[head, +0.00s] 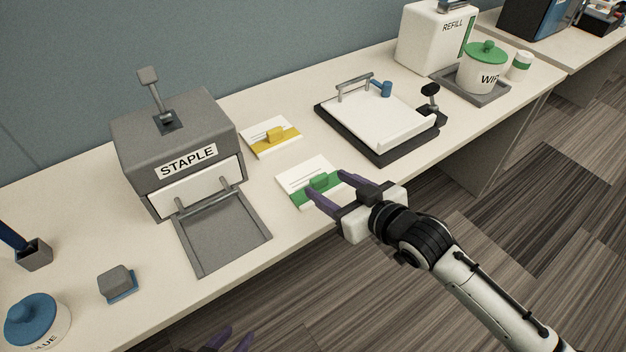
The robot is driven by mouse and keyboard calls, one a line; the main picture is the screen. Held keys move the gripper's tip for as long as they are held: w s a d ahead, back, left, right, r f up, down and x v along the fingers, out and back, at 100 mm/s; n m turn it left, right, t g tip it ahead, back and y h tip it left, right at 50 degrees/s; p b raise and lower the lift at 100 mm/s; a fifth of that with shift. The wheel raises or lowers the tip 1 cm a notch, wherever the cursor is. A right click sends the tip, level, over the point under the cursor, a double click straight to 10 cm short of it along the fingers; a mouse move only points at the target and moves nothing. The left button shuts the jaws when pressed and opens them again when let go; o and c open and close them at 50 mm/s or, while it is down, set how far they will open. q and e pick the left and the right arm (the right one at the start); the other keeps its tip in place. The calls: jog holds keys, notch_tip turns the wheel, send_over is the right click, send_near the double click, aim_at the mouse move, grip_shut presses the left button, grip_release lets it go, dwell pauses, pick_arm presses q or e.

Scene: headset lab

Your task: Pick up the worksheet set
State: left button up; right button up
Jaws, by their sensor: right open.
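Two white sheet sets lie on the bench, and I cannot tell from markings which is the worksheet set. One has a green band and green clip (298,188) near the front edge. The other has a yellow band and yellow clip (262,131) behind it, to the left. My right gripper (324,181) is open at the green-banded set, its purple fingertips on either side of the green clip in the picture. I cannot tell whether they touch it. My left gripper (233,338) shows only its fingertips at the bottom edge, apart and empty, in front of the bench.
A grey STAPLE machine (180,130) with a front tray (222,235) stands on the left. A black-based board with a white pad (375,120) is at the right, then a REFILL box (430,40) and WIPE pot (480,72). A blue-lidded pot (35,318) is front left.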

aim_at(321, 181)
jog(key=shift+x, duration=1.55)
jog(key=shift+s, duration=0.1)
jog(key=shift+c, duration=0.4)
jog(key=c, duration=1.1)
jog(key=shift+r, duration=0.1)
